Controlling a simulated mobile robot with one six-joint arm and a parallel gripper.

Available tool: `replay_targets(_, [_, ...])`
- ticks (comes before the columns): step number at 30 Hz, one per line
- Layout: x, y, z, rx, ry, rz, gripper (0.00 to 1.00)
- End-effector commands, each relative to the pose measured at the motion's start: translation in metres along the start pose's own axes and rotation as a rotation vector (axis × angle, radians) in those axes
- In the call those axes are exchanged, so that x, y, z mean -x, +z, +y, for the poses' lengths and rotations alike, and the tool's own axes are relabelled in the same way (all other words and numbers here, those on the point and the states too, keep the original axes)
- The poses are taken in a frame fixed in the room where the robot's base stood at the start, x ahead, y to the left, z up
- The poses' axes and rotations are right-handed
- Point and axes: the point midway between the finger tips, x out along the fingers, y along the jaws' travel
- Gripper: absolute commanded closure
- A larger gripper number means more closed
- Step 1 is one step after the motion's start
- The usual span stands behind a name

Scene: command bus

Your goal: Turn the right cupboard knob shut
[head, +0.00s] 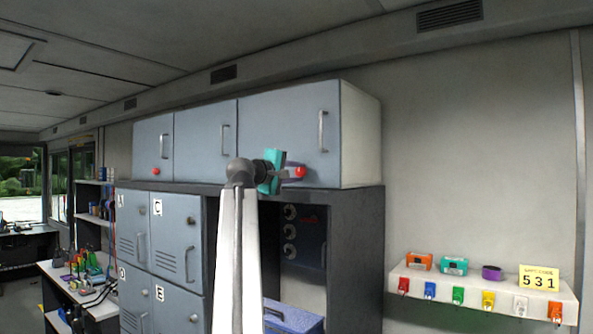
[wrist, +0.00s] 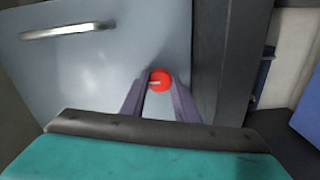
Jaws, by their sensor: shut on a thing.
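The right cupboard knob is a small red knob (head: 300,172) low on the right door of the overhead cupboard (head: 268,120). In the wrist view the red knob (wrist: 160,79) shows a pale mark across its face, running roughly sideways. My gripper (head: 290,171) reaches it from the left in the head view. In the wrist view its two grey-purple fingers (wrist: 160,92) are shut on the knob, one on each side. The door lies flat with the cupboard front. The teal gripper body hides the lower part of the wrist view.
Another red knob (head: 156,171) is on the left cupboard door. Metal handles stand out from the doors, one above the right knob (head: 322,131). Grey lockers (head: 178,240) stand below left. A shelf (head: 470,288) with colored keys is at the right.

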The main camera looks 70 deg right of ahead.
Motion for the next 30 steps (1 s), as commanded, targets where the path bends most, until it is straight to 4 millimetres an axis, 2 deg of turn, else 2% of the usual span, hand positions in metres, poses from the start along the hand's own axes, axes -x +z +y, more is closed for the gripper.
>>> replay_targets(6, [0.0000, 0.0001, 0.0003, 0.070, 0.000, 0.000, 0.95])
replay_targets(20, [0.0000, 0.0000, -0.0003, 0.084, 0.000, 0.000, 0.95])
replay_targets(21, [0.0000, 0.0000, -0.0003, 0.084, 0.000, 0.000, 0.66])
replay_targets(23, [0.0000, -0.0001, -0.0003, 0.084, 0.000, 0.000, 0.55])
replay_targets(30, [0.0000, -0.0002, -0.0003, 0.083, 0.000, 0.000, 0.53])
